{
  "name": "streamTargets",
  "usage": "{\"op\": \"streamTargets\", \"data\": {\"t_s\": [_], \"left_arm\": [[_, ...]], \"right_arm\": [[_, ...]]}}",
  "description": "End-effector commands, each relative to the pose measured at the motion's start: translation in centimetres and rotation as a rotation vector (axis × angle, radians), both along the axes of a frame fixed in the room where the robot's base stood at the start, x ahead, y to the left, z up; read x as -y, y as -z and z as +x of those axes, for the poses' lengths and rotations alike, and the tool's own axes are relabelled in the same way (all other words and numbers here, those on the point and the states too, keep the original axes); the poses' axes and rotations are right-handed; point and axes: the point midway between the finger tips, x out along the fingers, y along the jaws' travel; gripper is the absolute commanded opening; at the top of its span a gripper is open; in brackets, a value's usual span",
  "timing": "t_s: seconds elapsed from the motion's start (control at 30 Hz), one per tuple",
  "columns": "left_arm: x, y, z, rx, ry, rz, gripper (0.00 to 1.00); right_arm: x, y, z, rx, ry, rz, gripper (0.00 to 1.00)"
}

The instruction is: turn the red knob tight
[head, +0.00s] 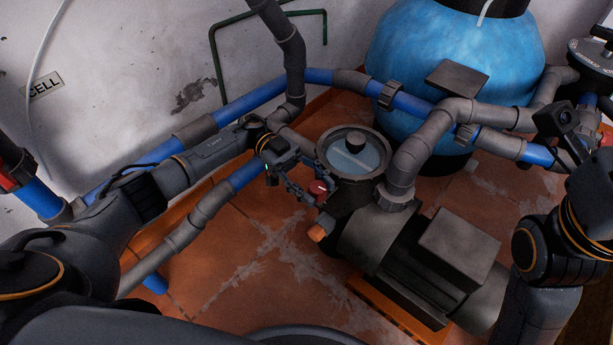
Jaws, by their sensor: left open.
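The red knob (318,187) is a small round cap on the front left side of the pump's strainer housing, just below its clear round lid (353,155). My left gripper (304,190) comes in from the left. It is open, with its dark fingers close to the knob's left side. I cannot tell whether they touch it or reach around it. At the right edge my right arm and a camera on it show, but I cannot make out its gripper fingers.
Blue and grey pipes (257,100) cross behind my left arm. A large blue tank (450,45) stands behind. Tiled floor (262,245) lies clear left of the pump.

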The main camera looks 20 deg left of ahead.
Motion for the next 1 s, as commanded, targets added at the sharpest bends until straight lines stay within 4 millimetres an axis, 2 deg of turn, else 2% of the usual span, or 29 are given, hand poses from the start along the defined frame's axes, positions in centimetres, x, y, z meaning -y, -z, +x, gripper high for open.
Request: {"op": "streamTargets", "data": {"t_s": [0.3, 0.5, 0.7, 1.0], "left_arm": [[-3.9, -0.1, 2.2, 0.003, -0.010, 0.001, 0.58], [-5.6, 0.0, 2.9, 0.000, -0.003, 0.001, 0.58], [-6.6, 0.0, 3.3, 0.001, -0.003, 0.002, 0.58], [-6.9, -0.1, 3.4, 0.002, -0.003, 0.000, 0.58]], "right_arm": [[0.0, 0.0, 0.0, 0.000, 0.000, -0.001, 0.40], [0.0, 0.0, 0.0, 0.000, 0.000, -0.001, 0.40], [0.0, 0.0, 0.0, 0.000, 0.000, -0.001, 0.40], [0.0, 0.0, 0.0, 0.000, 0.000, -0.001, 0.40]]}}
